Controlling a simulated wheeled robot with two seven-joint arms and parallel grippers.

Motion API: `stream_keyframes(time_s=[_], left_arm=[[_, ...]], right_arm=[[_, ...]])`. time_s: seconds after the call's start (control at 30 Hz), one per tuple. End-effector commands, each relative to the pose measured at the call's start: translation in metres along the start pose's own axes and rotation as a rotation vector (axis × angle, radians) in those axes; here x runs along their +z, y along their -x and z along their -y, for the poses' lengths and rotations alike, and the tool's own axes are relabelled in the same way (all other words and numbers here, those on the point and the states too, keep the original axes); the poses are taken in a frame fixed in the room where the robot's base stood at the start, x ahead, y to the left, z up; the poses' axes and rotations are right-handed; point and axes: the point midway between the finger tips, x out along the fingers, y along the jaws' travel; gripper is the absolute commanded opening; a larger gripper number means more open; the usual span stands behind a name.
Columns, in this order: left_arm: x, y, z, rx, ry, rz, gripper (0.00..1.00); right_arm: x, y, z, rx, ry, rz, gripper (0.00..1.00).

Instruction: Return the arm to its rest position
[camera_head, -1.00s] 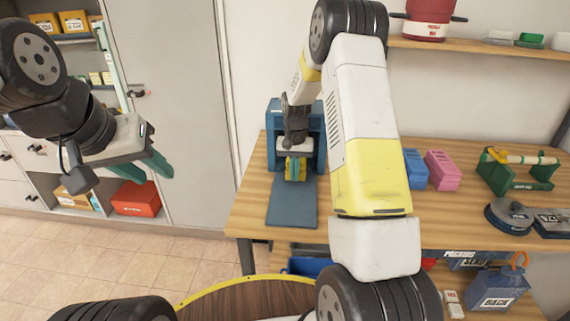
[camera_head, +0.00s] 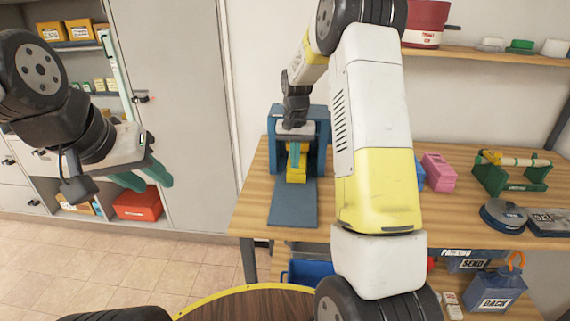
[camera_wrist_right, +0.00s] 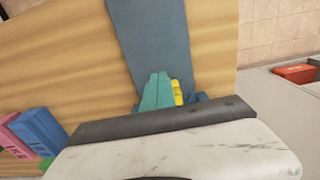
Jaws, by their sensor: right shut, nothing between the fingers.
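My right gripper (camera_head: 293,158) is shut and empty. Its green fingers point down in front of the blue stand (camera_head: 318,127) on the wooden table, and they also show in the right wrist view (camera_wrist_right: 157,92). A yellow block (camera_head: 297,175) sits in the stand's opening, just below and behind the fingers; whether they touch cannot be told. In the right wrist view, only a yellow sliver (camera_wrist_right: 177,92) shows beside the fingers. My left gripper (camera_head: 148,180) hangs empty at the left, in front of the cabinet, with its two green fingers apart.
A blue-grey mat (camera_head: 293,204) runs from the stand to the table's front edge. To the right are a pink block (camera_head: 438,172), a green rack (camera_head: 515,172) and a dark round item (camera_head: 503,215). A shelf with a red pot (camera_head: 425,22) hangs above. A red box (camera_head: 137,203) sits in the cabinet.

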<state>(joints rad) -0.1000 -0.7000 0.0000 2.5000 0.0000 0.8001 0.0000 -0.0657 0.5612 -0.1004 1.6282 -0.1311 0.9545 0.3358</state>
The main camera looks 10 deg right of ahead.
Motion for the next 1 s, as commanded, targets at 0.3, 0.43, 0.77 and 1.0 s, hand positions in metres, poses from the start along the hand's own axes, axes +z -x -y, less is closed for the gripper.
stream_keyframes(time_s=[0.3,0.43,0.77,1.0], left_arm=[[0.0,0.0,0.0,0.0,0.0,0.0,0.36],[0.0,0.0,0.0,0.0,0.0,0.0,0.36],[0.0,0.0,0.0,0.0,0.0,0.0,0.36],[0.0,0.0,0.0,0.0,0.0,0.0,0.36]], right_arm=[[0.018,0.049,-0.003,-0.034,0.021,-0.042,0.0],[0.053,0.095,-0.008,-0.084,0.06,-0.105,0.0],[0.171,0.175,-0.027,-0.194,0.187,-0.296,0.0],[0.254,0.189,-0.04,-0.242,0.275,-0.436,0.0]])
